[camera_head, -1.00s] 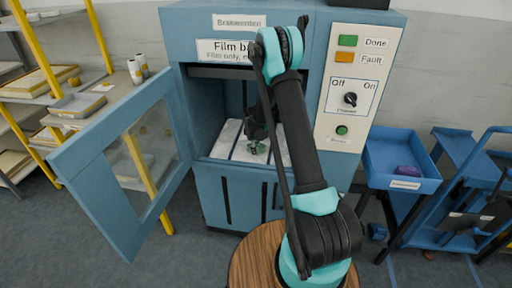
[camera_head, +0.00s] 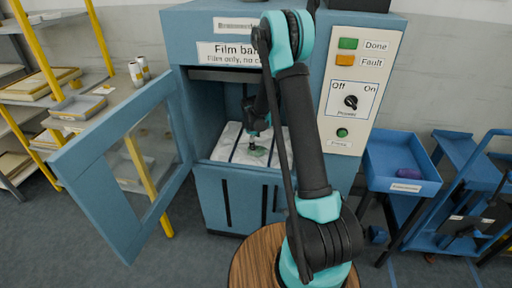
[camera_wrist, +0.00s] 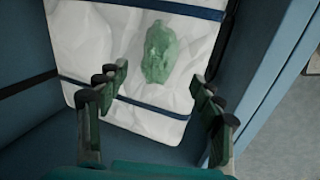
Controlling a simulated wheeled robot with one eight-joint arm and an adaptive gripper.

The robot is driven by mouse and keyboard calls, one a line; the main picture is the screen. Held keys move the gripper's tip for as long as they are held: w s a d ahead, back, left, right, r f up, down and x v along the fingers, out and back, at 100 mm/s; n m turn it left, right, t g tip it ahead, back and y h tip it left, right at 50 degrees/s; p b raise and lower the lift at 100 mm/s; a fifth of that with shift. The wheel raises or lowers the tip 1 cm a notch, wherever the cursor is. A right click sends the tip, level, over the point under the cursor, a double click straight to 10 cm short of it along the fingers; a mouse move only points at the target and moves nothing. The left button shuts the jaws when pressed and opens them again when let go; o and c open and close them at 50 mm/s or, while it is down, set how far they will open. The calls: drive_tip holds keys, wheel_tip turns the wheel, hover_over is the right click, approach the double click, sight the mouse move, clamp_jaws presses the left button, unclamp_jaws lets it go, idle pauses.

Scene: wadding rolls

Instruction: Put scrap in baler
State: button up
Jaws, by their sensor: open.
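The blue film baler (camera_head: 215,110) stands ahead with its windowed door (camera_head: 130,165) swung open to the left. A green crumpled piece of scrap (camera_wrist: 158,52) lies on the white strapped film inside the baler chamber; it also shows in the head view (camera_head: 257,150). My gripper (camera_wrist: 160,98) is open and empty, and the scrap lies apart from it, beyond the fingertips. In the head view my gripper (camera_head: 257,133) is inside the chamber above the white film (camera_head: 227,142), partly hidden by my arm.
The control panel (camera_head: 352,90) with a switch and buttons is at the baler's right. Yellow-posted shelves (camera_head: 60,90) stand at the left.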

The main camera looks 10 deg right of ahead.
drive_tip(key=shift+v, duration=2.5)
